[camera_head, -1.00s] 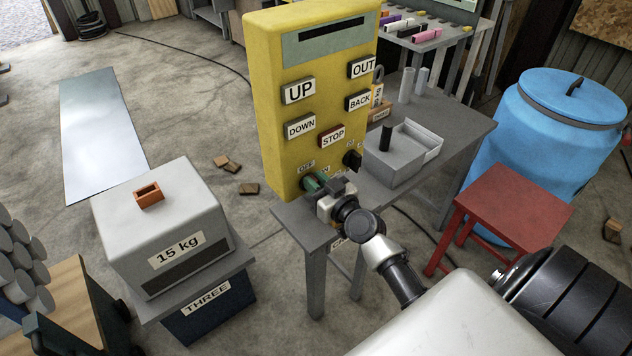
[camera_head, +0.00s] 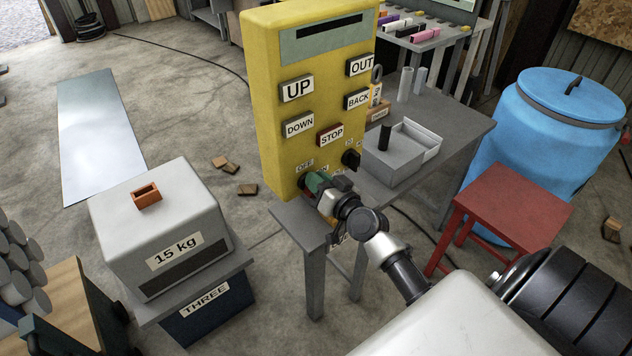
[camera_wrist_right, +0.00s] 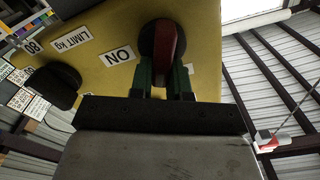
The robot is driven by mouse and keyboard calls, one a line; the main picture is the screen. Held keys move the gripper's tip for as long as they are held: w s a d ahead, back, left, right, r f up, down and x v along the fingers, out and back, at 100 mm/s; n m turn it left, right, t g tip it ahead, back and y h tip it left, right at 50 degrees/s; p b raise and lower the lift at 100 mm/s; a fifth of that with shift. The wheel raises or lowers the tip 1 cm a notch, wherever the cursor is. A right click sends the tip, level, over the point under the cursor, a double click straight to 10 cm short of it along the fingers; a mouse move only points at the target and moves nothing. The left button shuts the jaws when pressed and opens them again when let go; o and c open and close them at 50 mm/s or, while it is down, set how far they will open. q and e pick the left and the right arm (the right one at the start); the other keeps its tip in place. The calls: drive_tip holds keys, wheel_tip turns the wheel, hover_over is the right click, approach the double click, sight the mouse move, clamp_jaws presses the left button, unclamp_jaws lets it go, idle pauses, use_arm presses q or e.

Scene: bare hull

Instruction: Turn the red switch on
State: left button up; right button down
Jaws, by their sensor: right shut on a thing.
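The red switch (camera_wrist_right: 165,42) is a red handle on a dark round base on the yellow panel (camera_head: 262,110). In the right wrist view it stands between the two green fingers of my right gripper (camera_wrist_right: 164,76), which is shut on it. An ON label (camera_wrist_right: 117,57) is left of the switch in that view. In the head view my right gripper (camera_head: 312,184) is at the panel's lower front, below the OFF label (camera_head: 305,164), and hides the switch. My left gripper is not in view.
A black knob (camera_head: 352,160) is right of my gripper; it also shows in the wrist view (camera_wrist_right: 52,88). STOP (camera_head: 331,134) and DOWN (camera_head: 299,125) buttons sit above. The grey table (camera_head: 450,130) holds a grey box (camera_head: 393,168). A red stool (camera_head: 513,203) stands right.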

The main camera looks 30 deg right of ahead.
drive_tip(key=shift+d+f+m+b, duration=0.2)
drive_tip(key=shift+f+m, duration=0.1)
drive_tip(key=shift+m, duration=1.85)
drive_tip(key=shift+d+f+m+b, duration=0.25)
drive_tip(key=shift+f+m, duration=0.1)
drive_tip(key=shift+m, duration=1.75)
drive_tip(key=shift+d+f+m+b, duration=0.2)
drive_tip(key=shift+f+m, duration=0.1)
drive_tip(key=shift+m, duration=1.85)
drive_tip(key=c, duration=1.1)
unclamp_jaws()
drive_tip(key=s+b, duration=0.1)
drive_tip(key=s, duration=0.2)
drive_tip(key=s+b, duration=0.1)
drive_tip(key=s, duration=0.3)
drive_tip(key=s+d+b, duration=0.1)
drive_tip(key=s, duration=0.2)
drive_tip(key=shift+s, duration=0.35)
